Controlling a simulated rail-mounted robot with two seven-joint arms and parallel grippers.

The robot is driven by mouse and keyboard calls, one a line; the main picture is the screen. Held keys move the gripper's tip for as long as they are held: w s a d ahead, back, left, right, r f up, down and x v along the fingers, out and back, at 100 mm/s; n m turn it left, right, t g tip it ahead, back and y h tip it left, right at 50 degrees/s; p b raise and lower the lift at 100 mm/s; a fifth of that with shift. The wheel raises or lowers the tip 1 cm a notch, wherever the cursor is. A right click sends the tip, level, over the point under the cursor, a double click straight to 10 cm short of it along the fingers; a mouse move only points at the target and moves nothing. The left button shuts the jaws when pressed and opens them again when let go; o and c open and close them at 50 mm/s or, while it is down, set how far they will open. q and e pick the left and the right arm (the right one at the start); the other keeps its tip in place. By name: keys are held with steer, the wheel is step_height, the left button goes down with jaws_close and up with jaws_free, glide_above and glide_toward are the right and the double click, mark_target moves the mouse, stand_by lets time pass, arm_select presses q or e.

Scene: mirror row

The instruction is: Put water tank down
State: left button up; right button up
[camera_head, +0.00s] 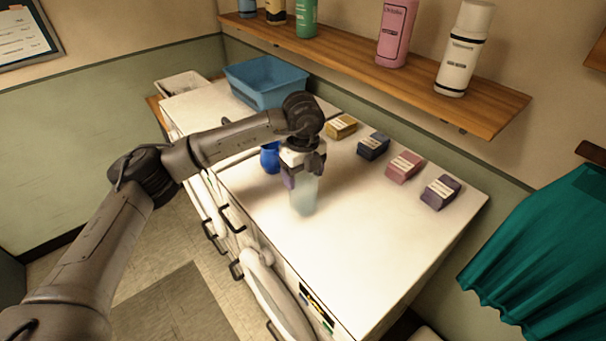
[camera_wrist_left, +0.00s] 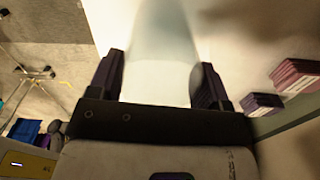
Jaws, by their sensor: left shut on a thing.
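The water tank (camera_head: 304,194) is a pale, see-through, upright vessel over the white counter (camera_head: 350,235) in the head view. My left gripper (camera_head: 304,170) is shut on its upper part from above. In the left wrist view, the tank (camera_wrist_left: 158,60) fills the space between the two dark fingers of my left gripper (camera_wrist_left: 158,82). The tank's base looks blurred against the counter, and I cannot tell whether it touches. My right gripper is not in view.
A blue round object (camera_head: 270,158) is close left of the gripper. Small boxes, yellow (camera_head: 341,126), blue (camera_head: 373,146), pink (camera_head: 404,167) and purple (camera_head: 440,192), line the back. A blue bin (camera_head: 265,82) stands far left. A bottle shelf (camera_head: 400,75) hangs above. The front right counter is clear.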

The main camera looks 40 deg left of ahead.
arm_select(q)
steer(key=shift+f, duration=0.65)
steer(key=shift+f, duration=0.15)
steer(key=o, duration=1.2)
